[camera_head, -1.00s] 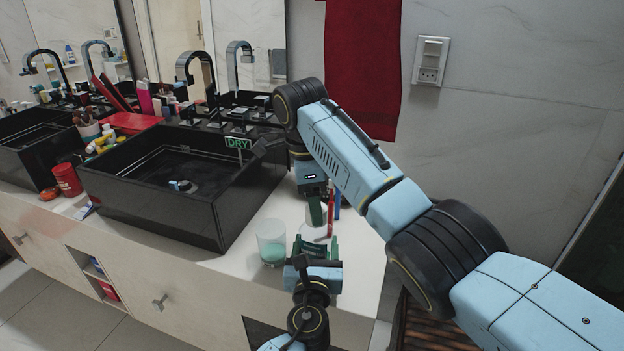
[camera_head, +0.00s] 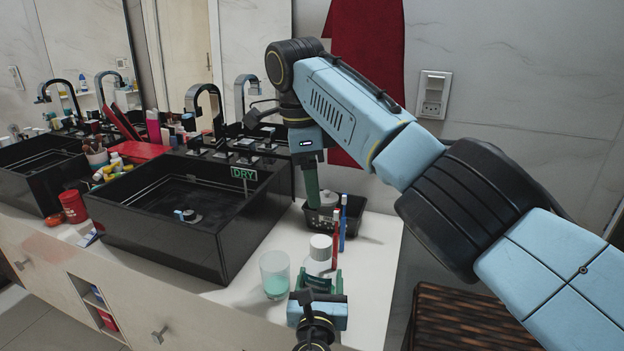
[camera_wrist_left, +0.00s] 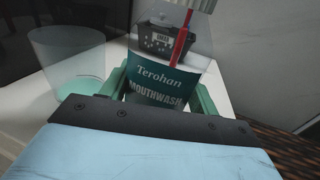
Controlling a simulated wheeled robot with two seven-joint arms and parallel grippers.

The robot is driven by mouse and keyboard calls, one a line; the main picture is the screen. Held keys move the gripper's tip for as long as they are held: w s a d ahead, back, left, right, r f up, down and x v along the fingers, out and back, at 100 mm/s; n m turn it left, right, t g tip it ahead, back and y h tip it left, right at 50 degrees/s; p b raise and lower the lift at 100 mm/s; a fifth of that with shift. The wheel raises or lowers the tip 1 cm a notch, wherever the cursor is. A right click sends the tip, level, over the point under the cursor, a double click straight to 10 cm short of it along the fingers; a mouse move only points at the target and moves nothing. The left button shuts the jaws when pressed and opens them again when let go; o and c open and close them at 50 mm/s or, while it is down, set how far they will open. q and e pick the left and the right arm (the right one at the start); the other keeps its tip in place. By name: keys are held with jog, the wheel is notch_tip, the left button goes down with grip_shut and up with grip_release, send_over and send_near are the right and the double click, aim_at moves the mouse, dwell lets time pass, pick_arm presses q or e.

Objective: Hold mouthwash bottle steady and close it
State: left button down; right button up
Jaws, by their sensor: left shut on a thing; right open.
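The mouthwash bottle (camera_head: 318,268) stands upright near the counter's front right, with a white cap (camera_head: 320,246) on top. Its teal "Terohan Mouthwash" label (camera_wrist_left: 160,82) faces the left wrist camera; its top is out of that view. My left gripper (camera_head: 319,281) is shut around the bottle from the front, its green fingers on either side of the label. My right gripper (camera_head: 312,190) is open, pointing down behind and above the bottle, apart from the cap, by the black basket. Its fingers overlap in the head view, and I see nothing held in them.
A glass with green liquid (camera_head: 274,275) stands close left of the bottle. Behind the bottle is a black basket (camera_head: 372,226) with red and blue toothbrushes (camera_head: 343,222) in front. The black sink (camera_head: 165,235) lies left. The counter right of the bottle is clear.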

pick_arm(q)
jog(key=shift+c, duration=1.5)
grip_release()
jog(key=shift+s, duration=0.15)
jog(key=s+p, duration=0.2)
jog(key=s, duration=1.1)
jog(key=shift+a, duration=0.35)
jog(key=shift+s, duration=0.1)
